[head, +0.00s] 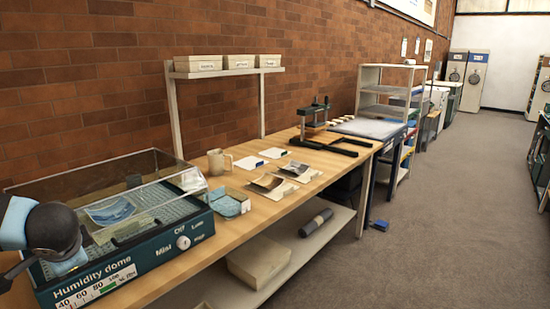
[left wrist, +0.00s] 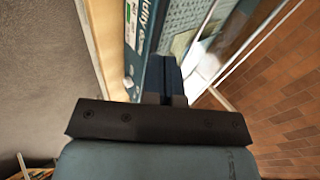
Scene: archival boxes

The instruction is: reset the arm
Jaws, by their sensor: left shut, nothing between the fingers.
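My left arm (head: 45,228) comes in at the left edge of the head view, in front of the humidity dome (head: 125,262). Its gripper cannot be made out clearly there. In the left wrist view my left gripper (left wrist: 172,78) is shut and empty, its dark fingers together beside the teal front of the dome (left wrist: 152,35). I cannot tell whether they touch it. The dome's clear lid covers a curled bluish sheet (head: 109,210) on a teal grid. My right gripper is in neither view.
Labelled boxes (head: 199,63) stand on a shelf above. The grey floor (head: 440,230) at right is mostly clear.

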